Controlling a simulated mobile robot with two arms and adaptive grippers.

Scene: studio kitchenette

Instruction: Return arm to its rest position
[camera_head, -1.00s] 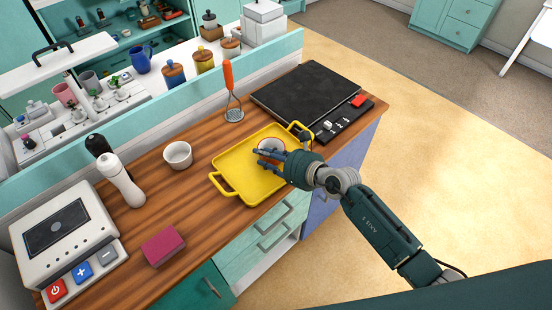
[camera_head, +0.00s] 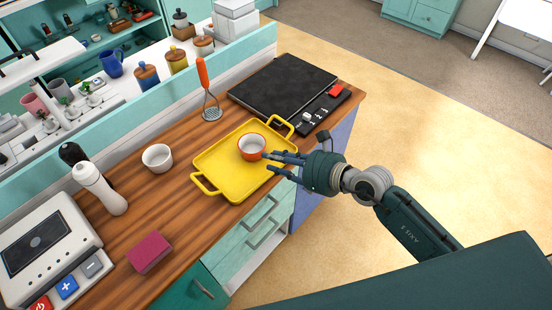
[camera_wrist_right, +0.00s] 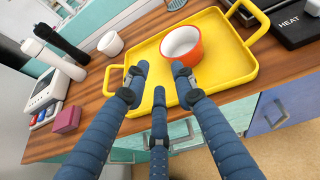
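My right gripper (camera_head: 272,165) is at the right front edge of the yellow tray, its fingers spread open and empty. An orange bowl with a white inside (camera_head: 252,147) stands upright on the yellow tray (camera_head: 215,175), just beyond the fingertips and apart from them as far as I can see. In the right wrist view the open fingers (camera_wrist_right: 158,85) point at the tray, and the orange bowl (camera_wrist_right: 182,45) is beyond them. My left gripper is in neither view.
A white bowl (camera_head: 157,158), a magenta block (camera_head: 150,252), white and black bottles (camera_head: 100,190), a scale-like device (camera_head: 45,245) and a masher (camera_head: 208,95) stand on the wooden counter. A black hob (camera_head: 283,85) is behind the tray. Open floor lies right of the counter.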

